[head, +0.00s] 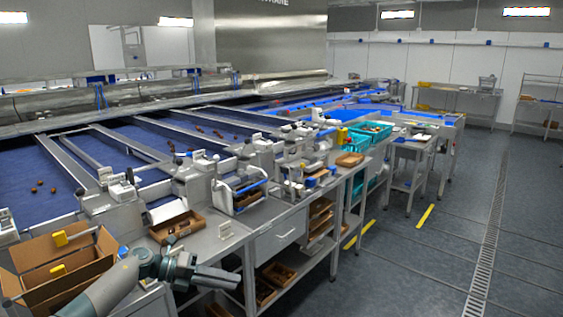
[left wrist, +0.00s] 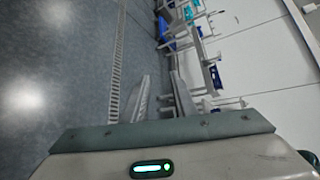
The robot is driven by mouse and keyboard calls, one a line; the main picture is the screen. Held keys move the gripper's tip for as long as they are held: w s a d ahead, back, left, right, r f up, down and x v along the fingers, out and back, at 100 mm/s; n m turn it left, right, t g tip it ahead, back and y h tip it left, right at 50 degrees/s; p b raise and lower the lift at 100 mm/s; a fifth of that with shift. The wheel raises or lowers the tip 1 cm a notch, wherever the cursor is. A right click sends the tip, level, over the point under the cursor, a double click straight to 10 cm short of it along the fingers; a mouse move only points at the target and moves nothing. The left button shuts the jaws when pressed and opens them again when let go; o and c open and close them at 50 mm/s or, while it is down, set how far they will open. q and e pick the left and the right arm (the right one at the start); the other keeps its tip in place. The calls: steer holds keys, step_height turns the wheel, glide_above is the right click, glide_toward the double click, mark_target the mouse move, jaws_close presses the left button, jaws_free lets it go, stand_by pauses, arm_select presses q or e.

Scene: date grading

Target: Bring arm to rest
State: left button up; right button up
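My left arm comes in from the bottom left of the head view. Its left gripper (head: 238,279) points right, in front of the workbench (head: 218,240) and close to its front edge. In the left wrist view the two fingers of the left gripper (left wrist: 160,75) stand apart with nothing between them, so it is open and empty. Beyond the fingertips the wrist view shows floor (left wrist: 60,80) and distant furniture. My right arm and right gripper do not show in either view.
An open cardboard box (head: 62,262) stands left of my arm. A brown tray (head: 176,226) lies on the bench behind the gripper. Shelves with brown trays (head: 279,274) are under the bench to the right. The floor aisle (head: 420,270) is clear.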

arm_select(q)
step_height(320, 180, down, 11)
steer(key=d+n+t+h, duration=0.1)
steer(key=n+t, duration=0.4)
steer(key=n, duration=0.3)
steer(key=s+a+f+n+t+y, duration=0.1)
steer(key=s+a+f+n+y, duration=0.35)
steer(key=f, duration=0.65)
steer(key=s+a+f+n+t+y, duration=0.1)
steer(key=s+f+n+t+y, duration=0.1)
steer(key=s+f+n, duration=0.65)
steer(key=s+a+f+n+t+y, duration=0.1)
steer(key=s+a+f+n+y, duration=0.25)
steer(key=f, duration=0.85)
steer(key=s+a+f+n+g+y, duration=0.1)
steer(key=s+f+n+g, duration=0.15)
steer(key=s+f, duration=0.7)
steer(key=s+a+f+n+g+y, duration=0.1)
steer(key=s+f+n+g+y, duration=0.2)
steer(key=s, duration=1.2)
steer(key=s+a+f+n+g, duration=0.1)
steer(key=s+f+n, duration=0.2)
steer(key=s+f, duration=0.7)
steer(key=s+n+g, duration=0.2)
steer(key=s+g, duration=0.1)
steer(key=s, duration=1.4)
steer(key=shift+s+d+f+g+y, duration=0.2)
steer(key=shift+s+d+g+y, duration=0.1)
steer(key=shift+s+g, duration=0.1)
